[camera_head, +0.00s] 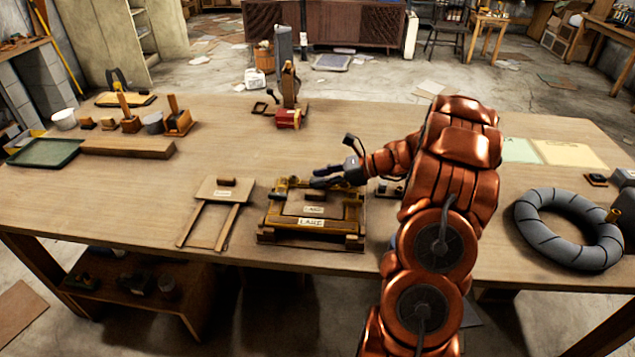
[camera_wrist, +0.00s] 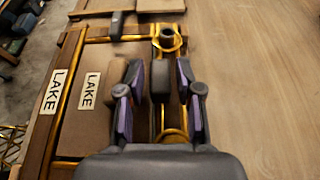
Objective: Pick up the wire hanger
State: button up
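A wooden box or tray (camera_head: 275,237) with "LAKE" labels stands near the table's front edge and holds several brown and brass-coloured pieces. In the wrist view, its labelled wooden side (camera_wrist: 42,125) is at the left. Thin brass-coloured rods and a loop (camera_wrist: 174,137) lie under and between my fingers; I cannot tell for sure whether these are the wire hanger. My gripper (camera_head: 325,178) is low over the box's back right part. In the wrist view my gripper (camera_wrist: 160,100) has its fingers apart, with a dark block (camera_wrist: 159,82) visible between them. Contact cannot be told.
A wooden frame (camera_head: 212,208) lies left of the box. A large grey ring (camera_head: 568,230) lies at the right. A red item (camera_head: 290,118) stands behind, and a green tray (camera_head: 45,152) sits at the far left. The table's middle left is clear.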

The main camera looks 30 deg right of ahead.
jog(key=shift+c, duration=0.3)
grip_shut()
